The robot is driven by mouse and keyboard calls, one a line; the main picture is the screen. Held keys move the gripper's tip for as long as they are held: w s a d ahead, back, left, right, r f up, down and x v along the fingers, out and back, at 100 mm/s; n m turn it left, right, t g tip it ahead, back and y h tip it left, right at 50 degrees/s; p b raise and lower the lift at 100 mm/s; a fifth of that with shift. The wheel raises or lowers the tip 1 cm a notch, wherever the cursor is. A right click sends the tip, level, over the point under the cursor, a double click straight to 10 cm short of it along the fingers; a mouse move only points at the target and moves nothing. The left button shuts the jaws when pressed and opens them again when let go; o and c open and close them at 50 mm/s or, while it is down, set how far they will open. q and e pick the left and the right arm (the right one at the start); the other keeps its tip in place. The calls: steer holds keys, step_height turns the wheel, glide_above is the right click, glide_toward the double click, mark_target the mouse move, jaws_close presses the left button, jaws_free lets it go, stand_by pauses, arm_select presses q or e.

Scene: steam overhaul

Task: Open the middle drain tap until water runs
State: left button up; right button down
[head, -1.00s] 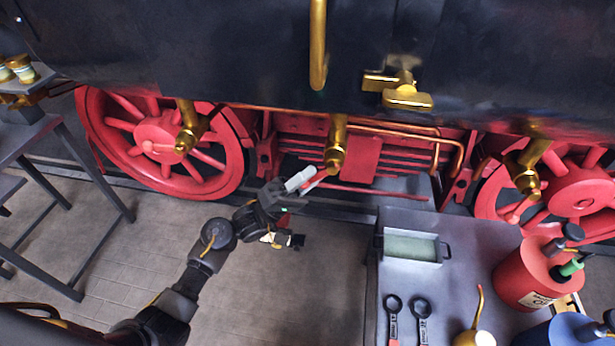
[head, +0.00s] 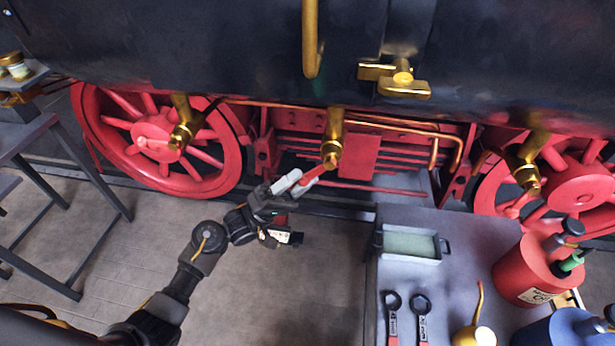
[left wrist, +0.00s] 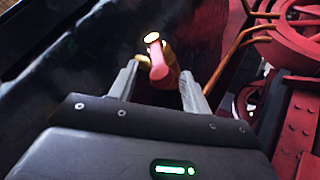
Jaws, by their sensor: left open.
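The middle drain tap (head: 333,140) is a brass fitting hanging below the black boiler side, with a red lever (head: 316,180) at its lower end. My left gripper (head: 300,181) is open at this lever, its pale fingers on either side. In the left wrist view the red lever (left wrist: 159,66) lies between the two spread fingers, in front of the brass body. I cannot tell whether either finger touches it. No water shows at the tap's mouth. My right gripper is not in view.
Similar brass taps hang at left (head: 183,125) and right (head: 527,165), by the red wheels. A grey bench (head: 465,260) at lower right carries a tray (head: 411,244), spanners (head: 422,318), an oiler (head: 475,337) and a red can (head: 528,272). Copper pipes run behind the middle tap.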

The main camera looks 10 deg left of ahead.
arm_select(q)
steer(key=b+v, duration=0.2)
steer(key=v, duration=0.6)
steer(key=shift+s, duration=0.1)
stand_by(0.7)
